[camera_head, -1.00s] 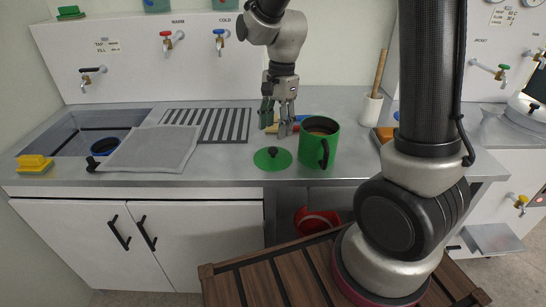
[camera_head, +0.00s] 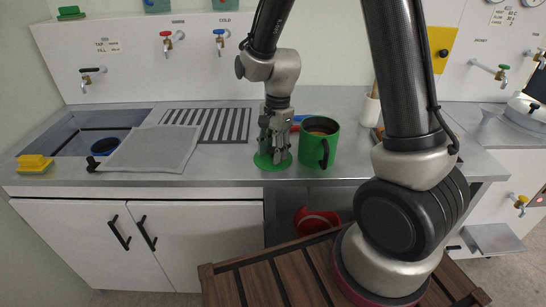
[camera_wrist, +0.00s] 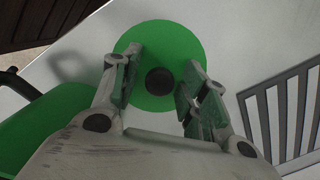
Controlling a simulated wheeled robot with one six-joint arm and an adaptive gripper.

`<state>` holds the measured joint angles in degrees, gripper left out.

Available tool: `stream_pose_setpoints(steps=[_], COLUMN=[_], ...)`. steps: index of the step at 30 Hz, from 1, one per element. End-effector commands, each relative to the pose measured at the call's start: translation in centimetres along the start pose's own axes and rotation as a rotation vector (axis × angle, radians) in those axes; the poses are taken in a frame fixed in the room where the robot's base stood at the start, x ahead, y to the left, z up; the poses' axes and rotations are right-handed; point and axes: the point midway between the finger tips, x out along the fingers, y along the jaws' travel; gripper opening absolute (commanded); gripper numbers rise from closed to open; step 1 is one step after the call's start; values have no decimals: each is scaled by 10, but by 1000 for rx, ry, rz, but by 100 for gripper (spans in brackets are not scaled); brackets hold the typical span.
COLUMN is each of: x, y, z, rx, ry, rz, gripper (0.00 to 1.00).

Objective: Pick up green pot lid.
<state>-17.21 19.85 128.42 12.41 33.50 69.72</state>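The green pot lid (camera_head: 263,162) lies flat on the metal counter just left of the green pot (camera_head: 319,146). My gripper (camera_head: 273,152) is right above the lid, pointing down, and hides most of it in the head view. In the wrist view, the round lid (camera_wrist: 163,38) shows with its dark knob (camera_wrist: 159,81) between the two fingers of my gripper (camera_wrist: 156,84). The fingers are open, with a gap on both sides of the knob. The pot also shows at the left edge of the wrist view (camera_wrist: 40,130).
The pot, with its dark handle, stands close to my gripper. A striped drain grid (camera_head: 222,125) and a grey cloth or tray (camera_head: 153,149) lie to the left, beside the sink (camera_head: 65,143). The counter's front edge (camera_head: 225,181) is near the lid.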

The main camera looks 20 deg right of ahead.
Motion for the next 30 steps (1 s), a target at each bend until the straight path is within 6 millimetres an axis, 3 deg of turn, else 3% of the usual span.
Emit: stream_pose_setpoints(steps=[1,6,19,23,30], x=[0,0,-7,-24,-83], y=[0,0,0,0,-1], z=[0,0,1,3,10], rx=[0,1,1,0,-1], ry=[0,0,-1,0,1], rz=[0,1,0,-3,-6], gripper=[27,0,0,0,0])
